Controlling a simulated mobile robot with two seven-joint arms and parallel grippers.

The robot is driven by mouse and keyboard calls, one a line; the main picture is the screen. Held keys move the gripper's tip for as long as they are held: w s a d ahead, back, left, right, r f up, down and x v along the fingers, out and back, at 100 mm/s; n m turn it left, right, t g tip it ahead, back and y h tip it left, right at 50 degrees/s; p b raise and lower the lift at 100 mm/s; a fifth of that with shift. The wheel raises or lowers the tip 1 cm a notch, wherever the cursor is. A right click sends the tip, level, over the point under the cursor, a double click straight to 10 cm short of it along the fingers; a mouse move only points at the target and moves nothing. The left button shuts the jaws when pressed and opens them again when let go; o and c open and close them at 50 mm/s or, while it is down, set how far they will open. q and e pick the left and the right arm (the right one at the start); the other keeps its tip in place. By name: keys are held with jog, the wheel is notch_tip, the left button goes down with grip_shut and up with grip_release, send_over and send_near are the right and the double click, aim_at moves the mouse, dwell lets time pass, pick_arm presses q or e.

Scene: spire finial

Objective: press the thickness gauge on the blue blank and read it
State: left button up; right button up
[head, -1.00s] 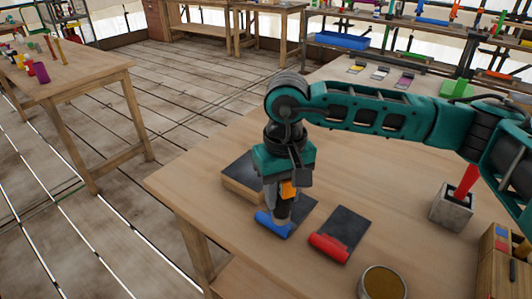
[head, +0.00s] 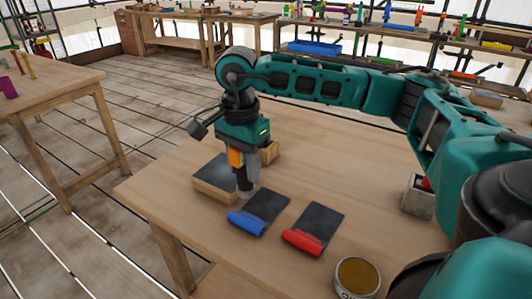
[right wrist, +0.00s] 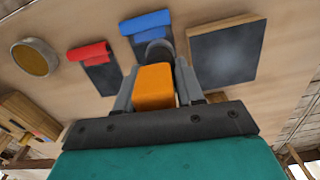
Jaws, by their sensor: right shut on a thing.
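The blue blank (head: 246,223) is a dark plate with a blue rolled end, lying flat on the wooden table; its blue end also shows in the right wrist view (right wrist: 146,22). My right gripper (head: 241,165) is shut on the thickness gauge (head: 236,158), which has an orange body and a grey lower end. The gauge also shows in the right wrist view (right wrist: 154,87), its round end overlapping the blue blank's dark plate. In the head view the gauge's end is near the plate's upper left edge. I cannot tell whether they touch. No reading is visible. My left gripper is out of view.
A red-ended blank (head: 302,242) lies right of the blue one. A dark-topped wooden block (head: 213,188) stands close on the left. A round tin (head: 356,277) is at the front, and a grey holder (head: 417,197) is at the right.

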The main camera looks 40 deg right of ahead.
jog(key=d+r+m+b, duration=0.1)
jog(key=d+m, duration=0.5)
jog(key=m, duration=0.2)
pick_arm(q)
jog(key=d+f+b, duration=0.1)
jog(key=b, duration=0.1)
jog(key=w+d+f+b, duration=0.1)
jog(key=b, duration=0.1)
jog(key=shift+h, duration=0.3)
pick_arm(e)
jog(key=f, duration=0.4)
jog(key=shift+s+a+f, duration=0.25)
jog(key=shift+s+f, duration=0.1)
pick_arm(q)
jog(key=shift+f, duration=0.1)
pick_arm(e)
jog(key=shift+f+b, duration=0.3)
jog(key=shift+f, duration=0.15)
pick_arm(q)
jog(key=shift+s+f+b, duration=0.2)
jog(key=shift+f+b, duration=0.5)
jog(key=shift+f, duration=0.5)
pick_arm(e)
jog(key=shift+f, duration=1)
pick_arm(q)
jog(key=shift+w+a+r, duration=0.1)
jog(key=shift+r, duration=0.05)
